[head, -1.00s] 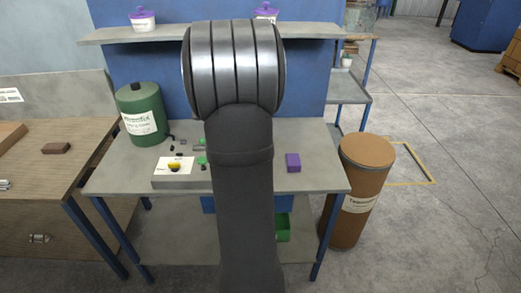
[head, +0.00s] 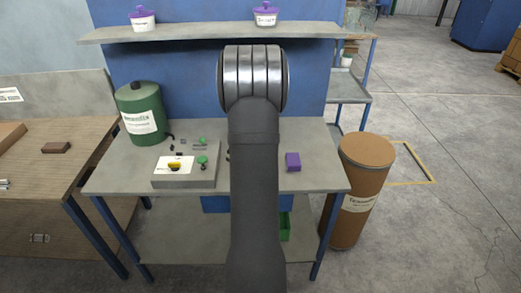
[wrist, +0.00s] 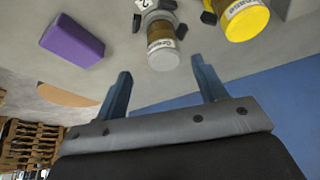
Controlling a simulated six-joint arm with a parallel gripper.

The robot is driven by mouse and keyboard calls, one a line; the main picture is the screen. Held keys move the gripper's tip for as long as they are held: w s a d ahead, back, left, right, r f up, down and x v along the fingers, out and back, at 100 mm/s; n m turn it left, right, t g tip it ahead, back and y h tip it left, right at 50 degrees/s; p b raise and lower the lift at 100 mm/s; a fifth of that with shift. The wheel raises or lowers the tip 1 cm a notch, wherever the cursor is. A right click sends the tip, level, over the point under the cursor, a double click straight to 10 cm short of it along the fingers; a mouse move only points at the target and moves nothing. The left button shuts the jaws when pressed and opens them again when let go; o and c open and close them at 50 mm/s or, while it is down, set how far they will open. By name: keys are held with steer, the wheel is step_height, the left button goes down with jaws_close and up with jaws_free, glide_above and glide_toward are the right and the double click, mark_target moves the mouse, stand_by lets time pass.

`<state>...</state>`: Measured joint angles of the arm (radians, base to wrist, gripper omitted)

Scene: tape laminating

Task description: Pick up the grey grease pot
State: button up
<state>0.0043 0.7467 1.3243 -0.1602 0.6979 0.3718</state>
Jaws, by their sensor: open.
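The grey grease pot (wrist: 163,52) shows in the wrist view with a pale label, a brownish band and a grey end. My gripper (wrist: 161,66) is open, its two blue-grey fingers apart. The pot's near end appears between the fingertips in the picture; I see no finger touching it, and the depth between them is unclear. A yellow pot with a similar label (wrist: 245,18) stands to the right of the grey one. In the head view my arm hides the gripper and both pots.
A purple block (head: 293,162) lies right of my arm on the grey bench (head: 320,178); it also shows in the wrist view (wrist: 72,40). Small dark pieces sit around the pots. A control box (head: 188,178) and green canister (head: 141,115) stand left, a shelf (head: 205,33) behind.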

steer(key=shift+a+x, duration=0.15)
steer(key=shift+x, duration=1.8)
steer(key=shift+a+x, duration=0.15)
steer(key=shift+x, duration=1.75)
steer(key=shift+w, duration=0.15)
steer(key=shift+c, duration=0.5)
steer(key=c, duration=1)
